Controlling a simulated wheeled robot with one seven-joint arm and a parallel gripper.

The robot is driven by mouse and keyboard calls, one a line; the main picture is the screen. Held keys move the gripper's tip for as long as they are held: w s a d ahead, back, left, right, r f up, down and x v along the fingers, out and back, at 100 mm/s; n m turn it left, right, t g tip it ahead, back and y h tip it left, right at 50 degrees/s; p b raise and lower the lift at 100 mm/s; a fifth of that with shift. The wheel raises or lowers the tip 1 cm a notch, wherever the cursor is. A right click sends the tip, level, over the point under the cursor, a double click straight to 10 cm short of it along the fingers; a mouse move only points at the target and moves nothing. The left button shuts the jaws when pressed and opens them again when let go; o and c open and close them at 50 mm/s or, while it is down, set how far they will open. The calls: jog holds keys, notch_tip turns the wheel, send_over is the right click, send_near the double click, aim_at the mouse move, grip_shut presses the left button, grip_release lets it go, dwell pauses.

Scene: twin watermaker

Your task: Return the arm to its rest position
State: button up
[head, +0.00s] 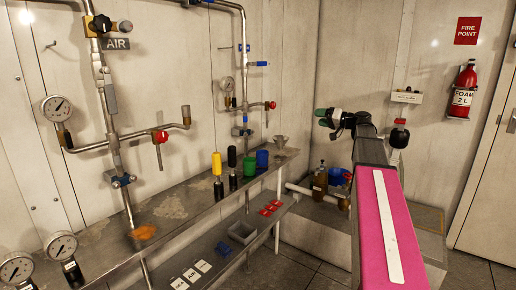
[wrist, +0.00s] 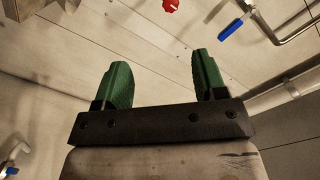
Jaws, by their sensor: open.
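My gripper (wrist: 162,85) shows in the wrist view as two green fingers set wide apart, with nothing between them. In the head view my gripper (head: 321,117) is up at the far end of my pink and grey arm, pointing left in front of the back wall. It is raised clear of the bench and touches nothing that I can see. Part of the gripper is too small in the head view to make out.
A steel bench (head: 180,210) along the left wall holds a yellow cylinder (head: 217,163), dark bottles, a green cup (head: 249,167) and a blue cup (head: 262,158). Pipes with gauges and valves run above it. A fire extinguisher (head: 464,90) hangs at right. Air around the gripper looks clear.

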jog(key=s+a+f+m+g+h, duration=0.1)
jog(key=s+a+f+g+h, duration=0.2)
jog(key=f, duration=0.7)
jog(key=s+a+f+g+h, duration=0.1)
jog(key=s+a+f, duration=0.3)
jog(key=f, duration=0.6)
jog(key=s+a+f+m+g+h, duration=0.15)
jog(key=s+f, duration=0.25)
jog(key=f, duration=0.6)
jog(key=s+f+g+h, duration=0.4)
jog(key=s+f+h, duration=0.4)
jog(key=s+f, duration=1)
jog(key=shift+s+a+n+g, duration=0.25)
jog(key=shift+s+n+g, duration=0.1)
jog(key=shift+n, duration=0.1)
